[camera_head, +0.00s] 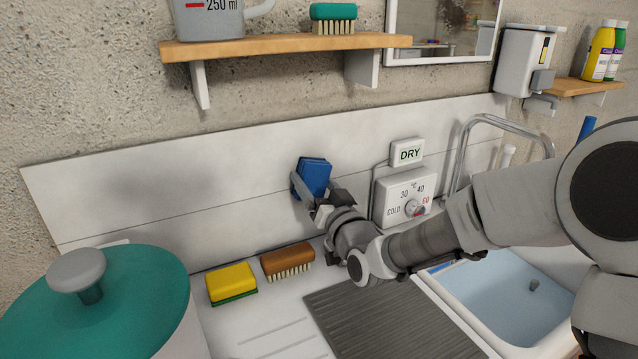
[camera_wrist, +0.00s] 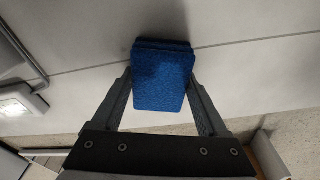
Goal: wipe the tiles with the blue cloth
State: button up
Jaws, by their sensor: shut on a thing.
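The blue cloth (camera_head: 313,176) is a folded block held in my gripper (camera_head: 309,189), close in front of the white tiles (camera_head: 254,170). In the wrist view the cloth (camera_wrist: 163,80) sits between the two fingers of my gripper (camera_wrist: 160,88), and its far end is at or very near the tiles (camera_wrist: 255,65). I cannot tell for sure whether it touches them. A wide grey smudge (camera_head: 170,185) shows on the tiles to the left of the cloth. My gripper hides part of the tiles behind it.
A temperature control box (camera_head: 403,198) and a "DRY" sign (camera_head: 408,153) are just right of my gripper. A yellow sponge (camera_head: 231,281), a brown brush (camera_head: 287,262) and a teal-lidded pot (camera_head: 100,300) stand below left. A wooden shelf (camera_head: 280,46) is above. A sink (camera_head: 505,300) is at right.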

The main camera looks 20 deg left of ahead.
jog(key=shift+s+a+r, duration=0.15)
jog(key=shift+s+a, duration=0.2)
jog(key=shift+s, duration=0.1)
jog(key=shift+s+d, duration=0.15)
jog(key=shift+s, duration=0.05)
jog(key=shift+w+d+r+b+v, duration=0.1)
jog(key=shift+b+v, duration=0.15)
jog(key=shift+v, duration=0.6)
jog(key=shift+w+d+r+b+v, duration=0.1)
jog(key=shift+b+v, duration=0.15)
jog(key=shift+v, duration=0.6)
jog(key=shift+w+d+r+b+v, duration=0.1)
jog(key=shift+b+v, duration=0.15)
jog(key=shift+v, duration=0.55)
jog(key=shift+d+f, duration=0.15)
jog(key=v, duration=0.2)
jog(key=shift+s+d, duration=0.25)
jog(key=shift+d, duration=0.1)
jog(key=shift+f+b+x, duration=0.15)
jog(key=shift+b+x, duration=0.4)
jog(key=shift+x, duration=0.55)
jog(key=shift+f+b+x, duration=0.1)
jog(key=shift+b+x, duration=0.45)
jog(key=shift+x, duration=0.55)
jog(key=shift+b+x, duration=0.35)
jog(key=shift+x, duration=0.8)
